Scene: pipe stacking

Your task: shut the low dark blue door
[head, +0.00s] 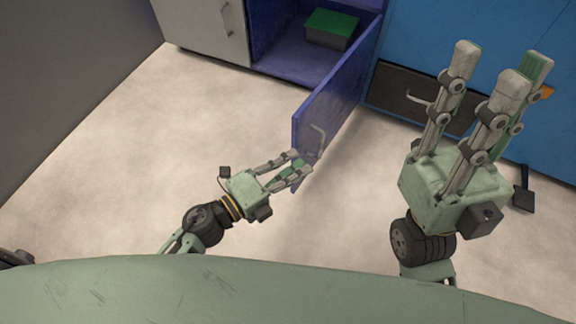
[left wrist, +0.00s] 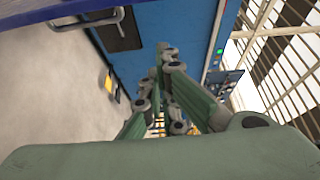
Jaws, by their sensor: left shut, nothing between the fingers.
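The low dark blue door (head: 338,92) stands open, swung out from its cabinet toward me. My right gripper (head: 503,66) is open and empty, raised at the right.
The dark blue cabinet's inside (head: 275,65) holds a green-topped box (head: 331,28). A grey cabinet (head: 205,28) adjoins it on the left. A blue cabinet (head: 425,40) with a dark drawer (head: 392,85) stands at right. The floor (head: 150,140) left of the door is clear.

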